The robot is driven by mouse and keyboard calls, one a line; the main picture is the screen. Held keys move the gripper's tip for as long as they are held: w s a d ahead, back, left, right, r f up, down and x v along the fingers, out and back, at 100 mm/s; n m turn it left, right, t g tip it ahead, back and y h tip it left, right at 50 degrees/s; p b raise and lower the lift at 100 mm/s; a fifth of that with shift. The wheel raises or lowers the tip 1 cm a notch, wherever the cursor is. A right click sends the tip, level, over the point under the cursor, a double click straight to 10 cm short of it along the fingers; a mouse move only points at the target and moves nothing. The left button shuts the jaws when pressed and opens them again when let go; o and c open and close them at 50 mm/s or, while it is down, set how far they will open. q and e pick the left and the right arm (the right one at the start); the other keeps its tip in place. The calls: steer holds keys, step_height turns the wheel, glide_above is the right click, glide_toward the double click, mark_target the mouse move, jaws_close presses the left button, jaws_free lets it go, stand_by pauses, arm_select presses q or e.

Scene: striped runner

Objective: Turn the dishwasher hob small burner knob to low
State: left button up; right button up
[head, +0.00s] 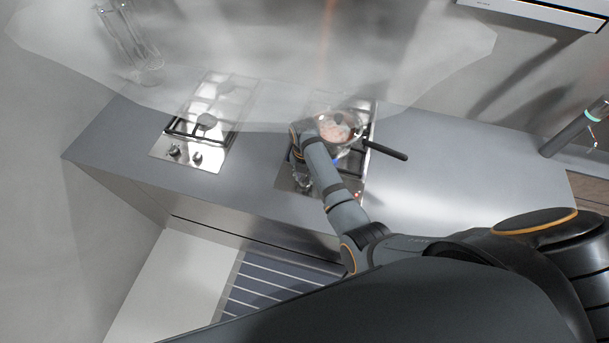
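The right hob (286,178) is a steel plate set in the counter, largely covered by my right arm. A pan (352,132) with a dark handle stands on its far part and has pinkish food in it. A small blue glow shows below the pan's near edge. My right gripper (302,180) is low over the hob's front left part, where the knobs cannot be made out. Its fingers are small and partly hidden by the wrist, so I cannot tell if they are open or touching a knob. My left gripper is not in view.
A left hob (207,122) with a black grate and two front knobs (185,154) has no pan on it. A translucent hood hangs above both hobs. The pan handle (386,151) sticks out rightward. The grey counter (440,165) is clear to the right, before a tap (575,130).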

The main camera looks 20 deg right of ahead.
mark_target(305, 179)
step_height(305, 179, up, 12)
stand_by(0.6)
stand_by(0.4)
